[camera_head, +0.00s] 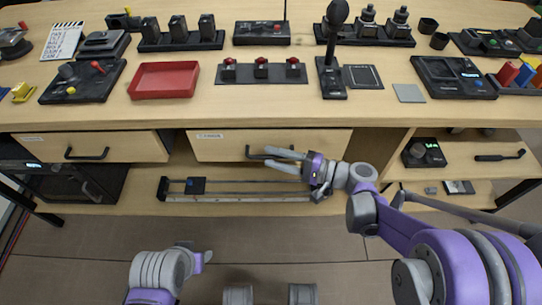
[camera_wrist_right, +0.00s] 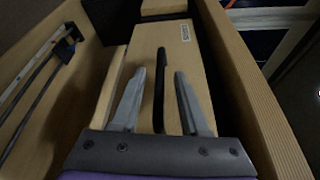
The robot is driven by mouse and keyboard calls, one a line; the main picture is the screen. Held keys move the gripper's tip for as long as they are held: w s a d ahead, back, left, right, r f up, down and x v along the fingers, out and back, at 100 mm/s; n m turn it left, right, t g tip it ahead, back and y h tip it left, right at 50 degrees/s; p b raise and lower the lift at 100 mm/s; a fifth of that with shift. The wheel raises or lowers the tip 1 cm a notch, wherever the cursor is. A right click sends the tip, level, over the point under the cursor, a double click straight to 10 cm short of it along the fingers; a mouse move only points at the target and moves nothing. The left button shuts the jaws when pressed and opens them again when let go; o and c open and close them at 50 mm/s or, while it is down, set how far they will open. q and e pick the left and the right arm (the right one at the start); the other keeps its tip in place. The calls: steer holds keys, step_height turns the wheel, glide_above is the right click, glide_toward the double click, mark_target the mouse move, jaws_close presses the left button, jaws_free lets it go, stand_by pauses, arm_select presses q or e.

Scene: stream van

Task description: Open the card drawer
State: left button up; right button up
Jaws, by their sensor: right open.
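The labelled drawer (camera_head: 222,150) sits under the middle of the worktop; its small label is too small to read surely. Its front looks flush or nearly flush with the worktop edge. Its dark bar handle (camera_head: 256,154) is partly behind my fingers. My right gripper (camera_head: 295,161) is open at this handle. In the right wrist view, the handle (camera_wrist_right: 159,85) shows between the two spread fingers of my right gripper (camera_wrist_right: 160,76), with gaps on both sides. I cannot tell how deep the fingers reach around it. My left arm is low at the left; its fingers cannot be made out.
A second drawer (camera_head: 120,148) with a dark handle is at the left. A slider rail (camera_head: 240,190) lies on the shelf below. The worktop (camera_head: 200,111) above carries a red tray (camera_head: 164,80), switches and a microphone (camera_head: 334,50). The floor in front is clear.

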steer(key=shift+w+a, duration=0.3)
steer(key=shift+a, duration=0.3)
jaws_close()
stand_by(1.1)
